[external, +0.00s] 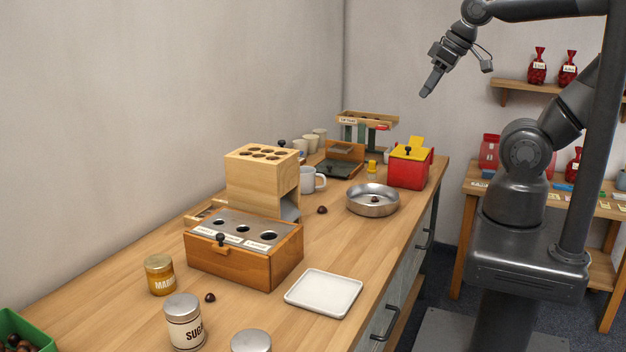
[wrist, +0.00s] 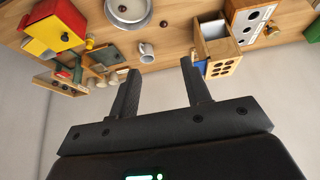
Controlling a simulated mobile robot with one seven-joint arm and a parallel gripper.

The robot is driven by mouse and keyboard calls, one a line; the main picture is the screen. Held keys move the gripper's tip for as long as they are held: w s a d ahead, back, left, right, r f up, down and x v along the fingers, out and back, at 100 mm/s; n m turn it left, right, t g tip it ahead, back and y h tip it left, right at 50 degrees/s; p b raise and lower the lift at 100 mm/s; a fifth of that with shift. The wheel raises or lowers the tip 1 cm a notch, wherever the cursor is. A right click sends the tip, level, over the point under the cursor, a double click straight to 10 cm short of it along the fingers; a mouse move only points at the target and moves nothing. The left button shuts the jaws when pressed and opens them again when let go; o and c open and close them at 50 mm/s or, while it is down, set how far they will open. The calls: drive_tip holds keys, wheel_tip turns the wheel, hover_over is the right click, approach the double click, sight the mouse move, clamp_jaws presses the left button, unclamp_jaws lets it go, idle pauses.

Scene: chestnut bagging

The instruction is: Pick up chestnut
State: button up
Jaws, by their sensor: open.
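One dark brown chestnut (external: 210,297) lies on the counter in front of the wooden box, near the jars. Another chestnut (external: 322,209) lies on the counter left of the metal pan; it also shows as a small dark spot in the wrist view (wrist: 164,23). Several more lie in the green crate (external: 34,323) at the lower left, cut off by the frame. My gripper (external: 428,92) hangs high above the counter's far end, away from all chestnuts. In the wrist view its fingers (wrist: 158,70) are apart and empty.
A wooden box with holes (external: 275,257), a tall wooden block (external: 255,180), a white mug (external: 310,180) and a red box (external: 408,171) stand on the counter. A honey-coloured jar (external: 160,276), a sugar jar (external: 183,325) and a white tray (external: 323,293) are nearer. Air around my gripper is clear.

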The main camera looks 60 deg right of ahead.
drive_tip(key=shift+o, duration=1)
